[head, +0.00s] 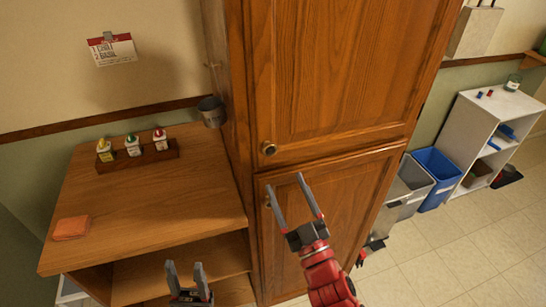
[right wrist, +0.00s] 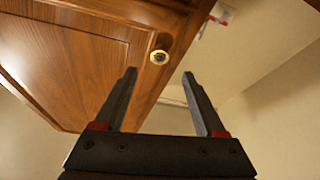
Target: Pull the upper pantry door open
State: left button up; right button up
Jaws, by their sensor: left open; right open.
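The tall wooden pantry has an upper door (head: 335,65) and a lower door (head: 335,205), both looking shut. A round brass knob (head: 269,149) sits at the lower left corner of the upper door. In the right wrist view the knob (right wrist: 159,57) shows ahead of the fingers, on the wooden door (right wrist: 65,55). My right gripper (head: 294,200) is open and empty, below the knob and in front of the lower door, apart from the knob. My left gripper (head: 186,278) is open and empty in front of the wooden shelf unit, low in the head view.
A wooden shelf unit (head: 190,205) left of the pantry bears a bottle rack (head: 138,160) and an orange sponge-like block (head: 71,228). A metal cup (head: 212,111) hangs on the pantry's side.

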aim_at(271, 152)
jog(key=p+x, duration=0.3)
jog(key=x, duration=0.5)
jog(key=shift+s+r, duration=0.1)
jog(key=shift+w+a, duration=0.2)
jog(key=shift+w, duration=0.25)
grip_shut()
dwell(0.8)
